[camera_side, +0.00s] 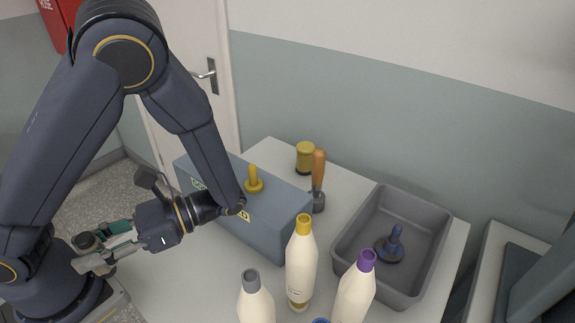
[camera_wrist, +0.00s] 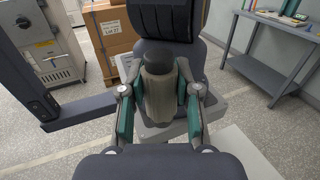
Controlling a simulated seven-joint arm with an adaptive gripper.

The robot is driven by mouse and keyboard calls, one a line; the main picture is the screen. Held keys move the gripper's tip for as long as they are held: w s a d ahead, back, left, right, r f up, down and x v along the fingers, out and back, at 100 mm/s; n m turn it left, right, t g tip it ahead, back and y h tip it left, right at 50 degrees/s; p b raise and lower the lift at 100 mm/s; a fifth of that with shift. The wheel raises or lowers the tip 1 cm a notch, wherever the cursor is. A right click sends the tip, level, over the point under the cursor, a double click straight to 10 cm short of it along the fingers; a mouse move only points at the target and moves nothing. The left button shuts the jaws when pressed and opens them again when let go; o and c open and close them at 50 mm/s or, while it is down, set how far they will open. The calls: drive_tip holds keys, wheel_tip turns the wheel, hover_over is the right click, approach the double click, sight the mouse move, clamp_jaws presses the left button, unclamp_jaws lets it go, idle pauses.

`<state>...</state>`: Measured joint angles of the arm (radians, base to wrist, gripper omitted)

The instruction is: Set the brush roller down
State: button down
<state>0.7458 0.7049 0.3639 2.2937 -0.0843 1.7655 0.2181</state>
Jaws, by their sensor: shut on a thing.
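My gripper (camera_side: 92,252) is at the lower left of the side view, away from the table and close to my own base. In the wrist view its two teal fingers (camera_wrist: 160,106) are shut around the sides of a tan-grey cylinder with a dark rounded end, which I take to be the brush roller (camera_wrist: 159,88). The dark end of the brush roller (camera_side: 86,242) shows between the fingers in the side view, and the rest of it is mostly hidden there. It appears held clear of any surface.
A blue-grey box (camera_side: 272,228) with a yellow peg-like piece (camera_side: 254,182) stands on the table. A grey tray (camera_side: 428,262) holds a blue piece (camera_side: 391,246). Several bottles (camera_side: 301,265) stand in front. Behind are a yellow cylinder (camera_side: 305,155) and an orange-handled tool (camera_side: 319,168).

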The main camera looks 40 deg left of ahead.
sight(106, 276)
drive_tip(key=d+n+h, duration=0.1)
drive_tip(key=n+h, duration=0.1)
drive_tip(key=h, duration=0.1)
drive_tip(key=d+n+h, duration=0.2)
drive_tip(key=h, duration=0.1)
drive_tip(key=d+n+g+h, duration=0.1)
drive_tip(key=d+n+h, duration=0.1)
drive_tip(key=h, duration=0.2)
drive_tip(key=shift+s+f, duration=0.35)
drive_tip(key=w+d+f+n+t+h, duration=0.2)
drive_tip(key=w+f+n+t+h, duration=0.1)
drive_tip(key=w+n+t+h, duration=1.6)
drive_tip(key=shift+s+a+f+t+y, duration=0.1)
drive_tip(key=shift+s+f+t+y, duration=0.3)
drive_tip(key=shift+f+y, duration=0.65)
drive_tip(key=shift+s+a+f+t+y, duration=0.1)
drive_tip(key=shift+s+f+t+y, duration=0.3)
drive_tip(key=shift+f, duration=1.2)
drive_tip(key=shift+s+a+f+t+y, duration=0.15)
drive_tip(key=shift+s+f+y, duration=0.4)
drive_tip(key=shift+f+y, duration=0.55)
drive_tip(key=shift+d+f+h, duration=0.1)
drive_tip(key=shift+f+h, duration=0.15)
drive_tip(key=shift+f, duration=0.05)
drive_tip(key=c, duration=0.8)
unclamp_jaws()
